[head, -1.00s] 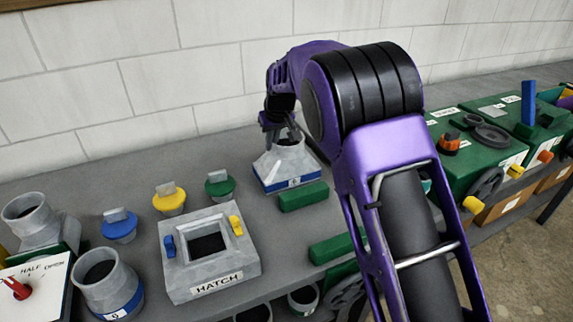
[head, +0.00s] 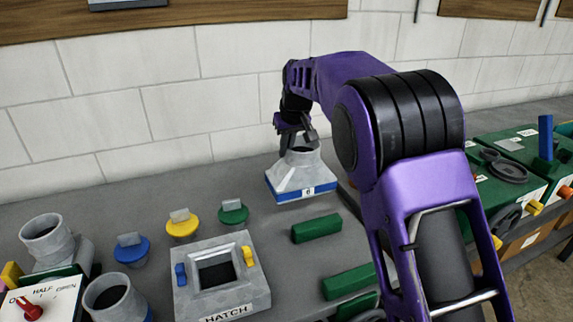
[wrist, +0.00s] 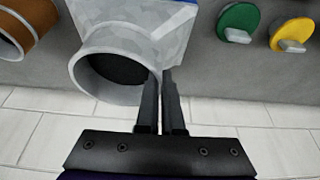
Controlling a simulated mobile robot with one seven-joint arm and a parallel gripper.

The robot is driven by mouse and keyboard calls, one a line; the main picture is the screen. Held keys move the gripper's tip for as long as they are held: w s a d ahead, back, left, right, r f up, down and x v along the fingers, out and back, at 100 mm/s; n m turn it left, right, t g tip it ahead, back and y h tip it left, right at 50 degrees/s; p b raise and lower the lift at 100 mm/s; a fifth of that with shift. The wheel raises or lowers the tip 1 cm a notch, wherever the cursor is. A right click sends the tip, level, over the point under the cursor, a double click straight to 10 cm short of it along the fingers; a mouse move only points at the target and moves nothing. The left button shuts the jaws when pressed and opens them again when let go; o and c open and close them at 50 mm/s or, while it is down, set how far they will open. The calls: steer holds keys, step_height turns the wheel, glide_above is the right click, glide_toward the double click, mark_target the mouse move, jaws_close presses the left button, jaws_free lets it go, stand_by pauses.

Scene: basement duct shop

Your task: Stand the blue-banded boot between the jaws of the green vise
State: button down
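The blue-banded boot (head: 297,181) is a grey square-to-round duct piece with a blue band and a white label at its base. My gripper (head: 301,138) is shut on the rim of its round collar. In the wrist view the two fingers (wrist: 162,105) pinch the collar wall of the boot (wrist: 95,45), one finger inside the opening. The boot is upright and appears raised above the bench, behind the vise. The green vise shows as two separate green jaws, a far one (head: 316,228) and a near one (head: 349,282), with an empty gap between. My arm hides the area to their right.
A grey hatch block (head: 188,297) stands left of the jaws. Blue (head: 131,250), yellow (head: 182,224) and green (head: 233,213) plugs stand behind it. Round duct collars and a switch box (head: 45,303) are at left. A block wall closes the back.

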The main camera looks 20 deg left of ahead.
steer(key=shift+r, duration=0.75)
steer(key=shift+s+d+r, duration=0.1)
steer(key=shift+d+r, duration=0.1)
steer(key=shift+r, duration=0.1)
steer(key=s+d+f+b, duration=0.2)
steer(key=s+d+b, duration=0.2)
steer(key=s+d, duration=1)
steer(key=shift+s+a+f+b, duration=0.4)
steer(key=shift+f+b, duration=0.15)
steer(key=shift+f, duration=0.25)
steer(key=shift+s+a+f+b, duration=0.25)
steer(key=shift+s+f+b, duration=0.15)
steer(key=shift+f+b, duration=0.3)
steer(key=shift+s+a+f+b, duration=0.35)
steer(key=shift+s+f+b, duration=0.1)
steer(key=shift+f, duration=0.45)
steer(key=shift+f+b, duration=1)
steer(key=shift+f, duration=0.3)
steer(key=c, duration=1)
jaws_free()
